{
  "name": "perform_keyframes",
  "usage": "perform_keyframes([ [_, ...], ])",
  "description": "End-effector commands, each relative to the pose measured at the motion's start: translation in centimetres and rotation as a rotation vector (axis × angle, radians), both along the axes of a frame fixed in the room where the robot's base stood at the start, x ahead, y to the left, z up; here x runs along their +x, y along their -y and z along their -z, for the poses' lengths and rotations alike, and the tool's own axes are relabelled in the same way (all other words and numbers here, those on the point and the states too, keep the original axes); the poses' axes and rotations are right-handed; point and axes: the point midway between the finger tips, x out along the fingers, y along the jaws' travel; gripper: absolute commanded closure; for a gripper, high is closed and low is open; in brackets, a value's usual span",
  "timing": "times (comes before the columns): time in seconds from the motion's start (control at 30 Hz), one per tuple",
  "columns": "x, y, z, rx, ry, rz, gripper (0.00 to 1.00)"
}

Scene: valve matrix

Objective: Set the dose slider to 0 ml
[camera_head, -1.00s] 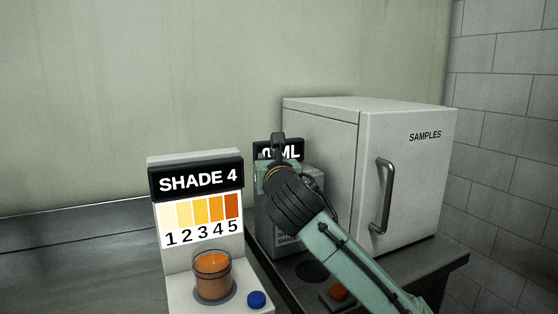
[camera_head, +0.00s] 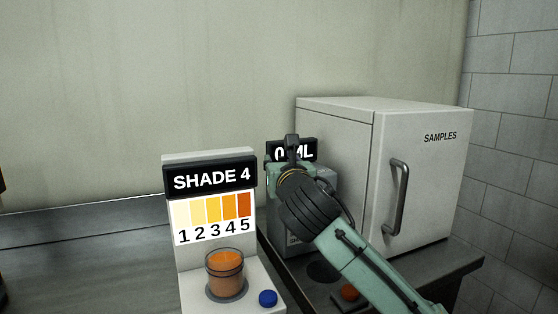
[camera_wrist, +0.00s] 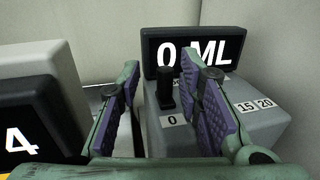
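The dose slider's black knob (camera_wrist: 165,88) stands upright beside the "0" label at the left end of its scale on the grey dispenser (camera_wrist: 268,128). The dispenser's black display (camera_wrist: 228,48) reads 0 ML, partly covered by a finger. My gripper (camera_wrist: 160,68) is open, its purple-padded fingers apart. In the wrist view the knob appears in the gap between them, nearer the right finger; I cannot tell whether they touch. In the head view my gripper (camera_head: 291,150) hides the knob and part of the display (camera_head: 307,148).
Left of the dispenser is a shade unit (camera_head: 212,178) reading SHADE 4, with a cup of orange liquid (camera_head: 226,262) and a blue button (camera_head: 268,298). A white SAMPLES cabinet (camera_head: 435,180) stands close on the right. A red button (camera_head: 349,292) sits in front, beside my arm.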

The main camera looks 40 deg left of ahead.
Motion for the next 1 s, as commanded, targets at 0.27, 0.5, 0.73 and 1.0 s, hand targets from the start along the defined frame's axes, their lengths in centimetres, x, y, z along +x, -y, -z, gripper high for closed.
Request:
perform_keyframes([
  [0.27, -4.1, 4.5, -0.1, 0.000, 0.004, 0.002, 0.67],
  [0.5, -6.6, 7.0, -0.1, 0.000, 0.003, 0.001, 0.67],
  [0.73, -7.2, 7.5, 0.0, 0.000, 0.001, -0.001, 0.67],
  [1.0, -7.1, 7.5, 0.0, 0.000, 0.001, 0.000, 0.67],
])
